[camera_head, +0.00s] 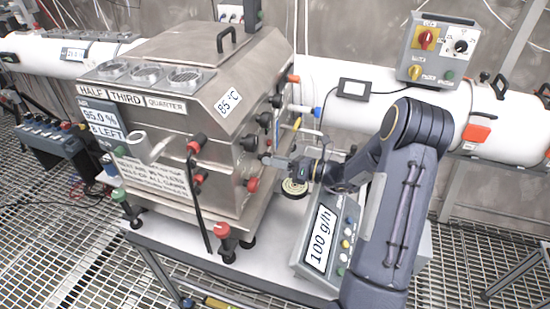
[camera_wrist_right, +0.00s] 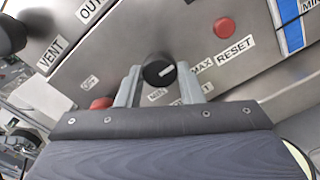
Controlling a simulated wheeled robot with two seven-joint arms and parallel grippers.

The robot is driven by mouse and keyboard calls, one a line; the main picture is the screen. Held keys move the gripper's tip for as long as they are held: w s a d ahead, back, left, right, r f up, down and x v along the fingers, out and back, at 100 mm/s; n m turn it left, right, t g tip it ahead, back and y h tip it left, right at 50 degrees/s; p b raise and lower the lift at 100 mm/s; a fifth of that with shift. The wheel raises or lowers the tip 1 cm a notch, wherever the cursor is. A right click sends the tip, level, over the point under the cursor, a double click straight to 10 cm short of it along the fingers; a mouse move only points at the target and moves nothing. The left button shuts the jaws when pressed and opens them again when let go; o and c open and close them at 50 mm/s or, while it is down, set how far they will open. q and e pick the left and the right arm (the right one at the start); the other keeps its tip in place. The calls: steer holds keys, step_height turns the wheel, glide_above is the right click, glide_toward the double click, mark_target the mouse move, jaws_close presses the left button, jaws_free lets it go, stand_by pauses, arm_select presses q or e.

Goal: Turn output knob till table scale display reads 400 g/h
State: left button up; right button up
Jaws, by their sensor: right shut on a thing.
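The table scale display (camera_head: 320,238) reads 100 g/h in the head view. It sits at the front right of the table, beside the steel machine (camera_head: 190,130). My right gripper (camera_head: 270,159) reaches from the right to the machine's right side. In the right wrist view a round black knob (camera_wrist_right: 158,70) with a white pointer line sits between the two grey fingers of that gripper (camera_wrist_right: 160,83), which is shut on it. MIN and MAX labels lie near the knob, partly covered by the fingers. My left gripper is in neither view.
A red button (camera_wrist_right: 224,27) marked RESET is right of the knob; another red part (camera_wrist_right: 101,103) is by the left finger. Black and red handles (camera_head: 251,184) stick out of the machine's side. A round pan (camera_head: 294,188) stands below my right gripper. White pipe (camera_head: 390,110) runs behind.

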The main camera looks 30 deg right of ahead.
stand_by(0.4)
steer(key=o, duration=1)
steer(key=b+v, duration=0.2)
steer(key=v, duration=0.6)
